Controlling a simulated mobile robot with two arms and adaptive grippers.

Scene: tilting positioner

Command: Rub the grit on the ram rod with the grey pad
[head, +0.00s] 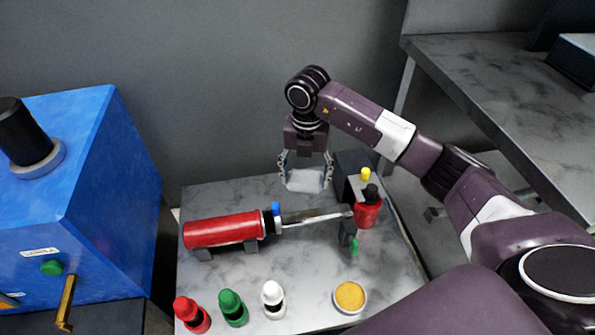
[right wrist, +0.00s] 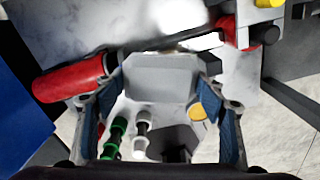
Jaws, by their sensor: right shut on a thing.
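My right gripper (head: 306,170) is shut on the grey pad (head: 306,181), a pale block held between its two fingers. The pad also shows in the right wrist view (right wrist: 160,78), between the blue-lined fingers. The ram rod (head: 315,216) is a silver bar running right from the red cylinder (head: 218,230). In the head view the pad is beyond the rod and apart from it. The grit on the rod is too small to tell clearly. In the right wrist view the rod is partly hidden behind the pad. My left gripper is in neither view.
Red (head: 190,314), green (head: 233,308) and white (head: 273,300) bottles stand at the table's front with a yellow-filled dish (head: 350,297). A red part with a black knob (head: 368,207) stands at the rod's right end. A blue cabinet (head: 95,180) is at left.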

